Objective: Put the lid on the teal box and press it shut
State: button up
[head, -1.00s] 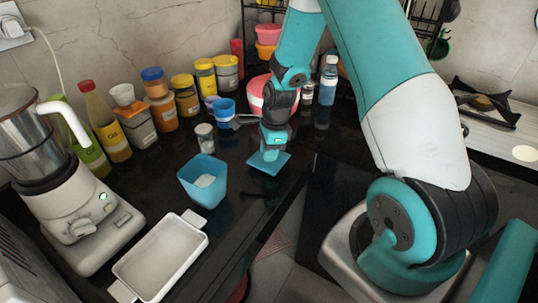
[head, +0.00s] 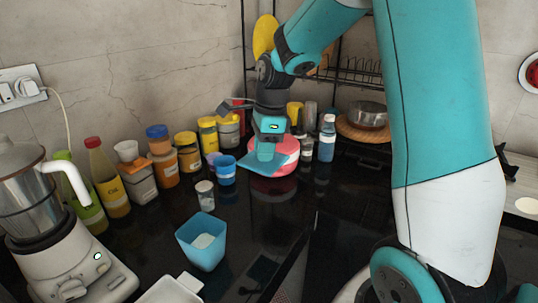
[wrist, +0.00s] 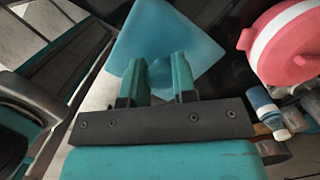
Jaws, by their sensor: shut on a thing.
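The teal box (head: 200,247) stands upright and uncovered on the black counter, with something pale inside it. The lid (head: 248,164) is a flat teal-blue square, held in the air to the right of and beyond the box. My gripper (head: 264,155) points down and is shut on the lid. In the wrist view the two fingers of my gripper (wrist: 157,70) reach onto the lid (wrist: 165,35), which spreads out beyond them; the exact grip point is hard to see.
A pink pot (head: 272,188) stands behind the lid. A blue cup (head: 225,172) and a small jar (head: 205,196) stand behind the box. A white tray (head: 172,291) lies in front and a blender (head: 60,240) at left. Bottles (head: 327,138) stand at right.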

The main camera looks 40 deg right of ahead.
jog(key=a+f+p, duration=0.1)
jog(key=a+p, duration=0.1)
jog(key=a, duration=1.5)
jog(key=shift+s+a+f, duration=0.15)
jog(key=shift+a+f, duration=0.2)
jog(key=shift+r+p, duration=0.1)
jog(key=shift+p, duration=0.35)
